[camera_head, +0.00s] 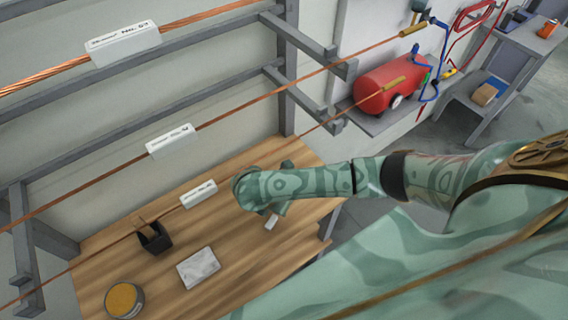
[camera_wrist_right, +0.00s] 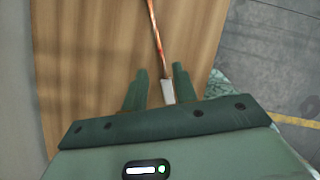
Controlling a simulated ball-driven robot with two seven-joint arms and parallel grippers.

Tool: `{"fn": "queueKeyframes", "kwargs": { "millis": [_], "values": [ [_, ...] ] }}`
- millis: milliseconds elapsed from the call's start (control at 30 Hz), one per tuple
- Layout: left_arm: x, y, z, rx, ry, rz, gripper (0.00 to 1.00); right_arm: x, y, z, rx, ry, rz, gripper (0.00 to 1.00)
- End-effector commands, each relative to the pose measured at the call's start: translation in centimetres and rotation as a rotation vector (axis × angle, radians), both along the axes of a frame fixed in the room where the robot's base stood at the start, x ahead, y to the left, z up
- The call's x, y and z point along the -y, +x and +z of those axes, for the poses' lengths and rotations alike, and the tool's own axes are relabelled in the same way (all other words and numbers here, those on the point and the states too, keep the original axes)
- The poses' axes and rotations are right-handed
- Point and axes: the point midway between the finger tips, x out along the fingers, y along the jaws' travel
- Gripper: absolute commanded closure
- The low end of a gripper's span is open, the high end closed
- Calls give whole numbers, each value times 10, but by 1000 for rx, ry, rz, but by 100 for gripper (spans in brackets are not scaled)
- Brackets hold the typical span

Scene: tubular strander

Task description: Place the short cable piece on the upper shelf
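A thin copper cable piece (camera_wrist_right: 157,40) with a white end or sleeve (camera_wrist_right: 168,91) shows over wood in the right wrist view. My right gripper (camera_wrist_right: 160,70) has its two green fingers apart, one on each side of the cable, with visible gaps. I cannot tell how far the cable lies below the fingertips. In the head view my right gripper (camera_head: 271,204) is above the wooden table, largely hidden by its own arm. A small white piece shows just below it. Grey shelving (camera_head: 527,35) with an upper and lower level stands far right. My left gripper is not in view.
Copper cables with white labels (camera_head: 170,141) run across the grey wall rack (camera_head: 288,60). On the wooden table (camera_head: 235,265) are a black holder (camera_head: 153,238), a grey slab (camera_head: 198,268) and a round tin (camera_head: 124,300). A red tank (camera_head: 385,85) stands beyond the table.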

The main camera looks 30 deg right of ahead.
Motion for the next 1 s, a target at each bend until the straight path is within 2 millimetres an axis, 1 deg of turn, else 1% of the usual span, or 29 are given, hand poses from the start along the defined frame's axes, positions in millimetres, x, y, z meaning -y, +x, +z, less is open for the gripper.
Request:
{"fn": "queueKeyframes", "kwargs": {
  "millis": [33,200,367,500,867,967,1000],
  "values": [
    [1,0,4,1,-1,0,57,-16,-7,0,-4,4,4,72],
    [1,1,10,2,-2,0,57,-55,-25,-1,-4,3,2,72],
    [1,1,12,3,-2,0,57,-79,-35,-2,-2,1,1,72],
    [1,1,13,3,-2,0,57,-87,-39,-2,-1,-1,1,72],
    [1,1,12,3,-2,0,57,-91,-42,-4,1,13,-9,72],
    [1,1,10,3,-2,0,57,-105,-52,-9,16,110,-86,72],
    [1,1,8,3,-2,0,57,-112,-58,-11,32,173,-147,72]
  ]
}}
